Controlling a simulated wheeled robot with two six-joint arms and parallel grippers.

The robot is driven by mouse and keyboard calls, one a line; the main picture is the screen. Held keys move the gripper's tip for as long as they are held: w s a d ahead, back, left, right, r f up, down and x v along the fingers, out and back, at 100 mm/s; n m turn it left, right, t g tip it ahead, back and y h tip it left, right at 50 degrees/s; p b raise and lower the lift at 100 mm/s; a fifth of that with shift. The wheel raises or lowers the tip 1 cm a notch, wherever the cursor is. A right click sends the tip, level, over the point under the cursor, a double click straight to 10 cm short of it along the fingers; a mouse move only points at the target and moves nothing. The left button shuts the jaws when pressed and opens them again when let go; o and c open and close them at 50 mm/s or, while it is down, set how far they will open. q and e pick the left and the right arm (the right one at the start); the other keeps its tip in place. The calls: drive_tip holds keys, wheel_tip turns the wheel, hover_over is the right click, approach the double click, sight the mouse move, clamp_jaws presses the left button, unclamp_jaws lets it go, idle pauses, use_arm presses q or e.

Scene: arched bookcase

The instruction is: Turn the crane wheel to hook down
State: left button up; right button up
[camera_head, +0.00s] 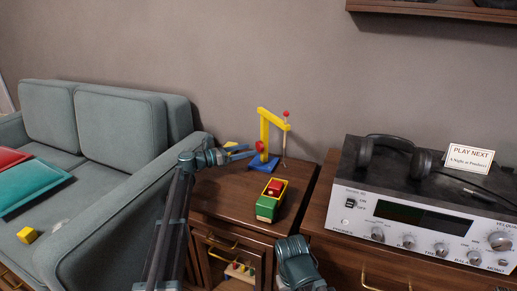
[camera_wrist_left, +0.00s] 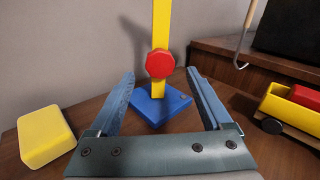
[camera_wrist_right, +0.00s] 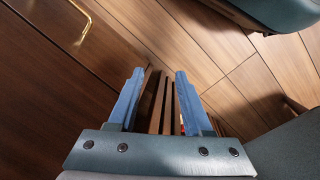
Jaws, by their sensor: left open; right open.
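The toy crane has a yellow post and arm (camera_head: 265,129) on a blue base (camera_head: 264,163). Its red wheel (camera_head: 260,146) sits low on the post. In the left wrist view the red wheel (camera_wrist_left: 160,64) faces me, centred beyond the fingertips. The crane's hook (camera_head: 284,165) hangs on a line from the arm's right end, low near the cabinet top. My left gripper (camera_head: 243,152) is open and empty, just left of the wheel, its fingers pointing at it. My right gripper (camera_wrist_right: 157,75) is open and empty, low above the wooden floor.
A green and yellow toy truck (camera_head: 268,204) with a red load stands in front of the crane. A yellow block (camera_wrist_left: 44,136) lies left of the crane. A stereo receiver (camera_head: 420,210) with headphones (camera_head: 395,155) stands at right. A sofa (camera_head: 100,170) is at left.

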sight(258, 147)
use_arm(q)
drive_tip(key=x, duration=0.5)
drive_tip(key=shift+w+d, duration=0.15)
drive_tip(key=shift+d, duration=0.1)
clamp_jaws()
drive_tip(key=m, duration=0.4)
drive_tip(key=shift+p, duration=0.35)
unclamp_jaws()
